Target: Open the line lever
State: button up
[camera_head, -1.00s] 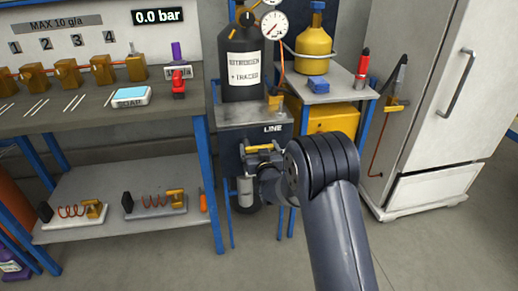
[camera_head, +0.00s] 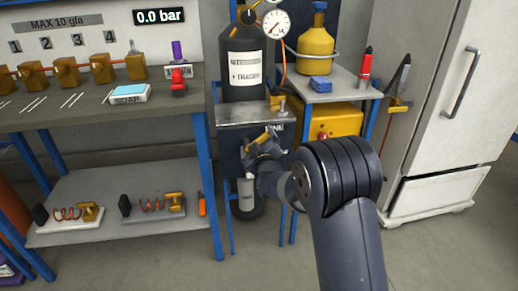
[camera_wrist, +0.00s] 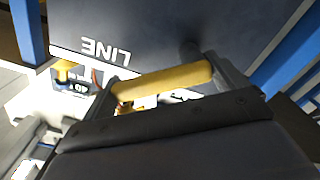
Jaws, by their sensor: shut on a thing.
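The line lever (camera_wrist: 165,82) is a yellow bar on the dark panel marked LINE (camera_wrist: 140,28), below the nitrogen cylinder. In the wrist view it lies across between the two fingers of my gripper (camera_wrist: 164,86), which is shut on it. In the head view, my gripper (camera_head: 262,146) is at the panel front and the lever (camera_head: 258,139) shows as a small tilted yellow piece, partly covered by the gripper. The LINE label (camera_head: 275,127) is partly hidden behind it.
The black nitrogen cylinder (camera_head: 243,62) stands above the panel with a gauge (camera_head: 276,23). A yellow cylinder (camera_head: 315,48) and a white fridge (camera_head: 440,90) are to the right. A workbench (camera_head: 60,118) with yellow valves is at left. Floor is clear in front.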

jog(key=n, duration=0.1)
jog(key=a+n, duration=0.1)
jog(key=n, duration=0.1)
jog(key=r+n, duration=0.1)
jog(key=n, duration=0.1)
jog(key=shift+s+a+r, duration=0.1)
jog(key=shift+s+a, duration=0.1)
jog(key=shift+a, duration=0.1)
jog(key=shift+s+a+r+n+p, duration=0.15)
jog(key=shift+a+n, duration=0.25)
jog(key=shift+n, duration=0.85)
jog(key=shift+s+a+f+n+p, duration=0.1)
jog(key=shift+a+n+p, duration=0.2)
jog(key=shift+n, duration=0.95)
jog(key=shift+a, duration=0.1)
jog(key=o, duration=1.1)
jog(key=shift+c, duration=0.2)
jog(key=p+v, duration=0.1)
jog(key=v, duration=0.9)
jog(key=shift+s, duration=0.35)
jog(key=shift+w, duration=0.1)
